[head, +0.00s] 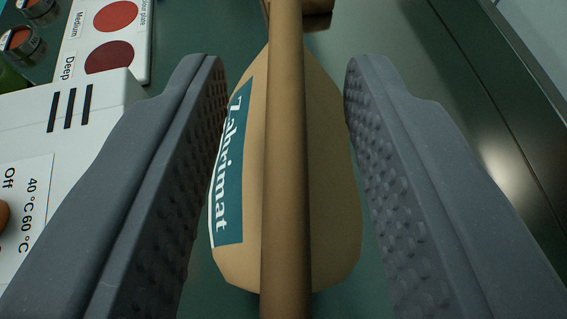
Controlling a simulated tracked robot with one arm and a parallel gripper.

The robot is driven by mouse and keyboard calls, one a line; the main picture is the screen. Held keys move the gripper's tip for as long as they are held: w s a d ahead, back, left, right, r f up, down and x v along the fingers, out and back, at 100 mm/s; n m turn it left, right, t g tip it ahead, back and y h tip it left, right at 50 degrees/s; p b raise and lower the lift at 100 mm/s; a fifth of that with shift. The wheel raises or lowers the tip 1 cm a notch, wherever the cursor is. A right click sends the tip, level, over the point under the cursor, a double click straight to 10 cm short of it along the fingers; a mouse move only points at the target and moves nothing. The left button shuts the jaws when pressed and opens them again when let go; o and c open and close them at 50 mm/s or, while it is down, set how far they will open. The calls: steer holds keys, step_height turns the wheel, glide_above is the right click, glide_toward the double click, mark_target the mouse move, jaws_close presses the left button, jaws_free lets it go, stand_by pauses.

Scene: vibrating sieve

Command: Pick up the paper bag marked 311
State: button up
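A brown paper bag (335,190) with a folded top ridge stands in the middle of the head view. A teal label reading "Zahrimat" (230,170) is on its left side. No number 311 is visible on the part I see. My gripper (287,95) is open, with one grey textured finger on each side of the bag. The left finger lies close to the label side, and I cannot tell whether it touches. A gap shows between the right finger and the lower part of the bag.
A white device with a dial marked Off, 40 °C and 60 °C (30,120) stands at the left. Behind it is a colour plate (138,50) with red discs. Small jars (18,42) are at the top left. Another brown object (318,8) is beyond the bag. Dark green surface is clear at the right.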

steer(key=shift+x, duration=1.1)
steer(key=shift+f, duration=0.1)
jaws_close()
stand_by(0.5)
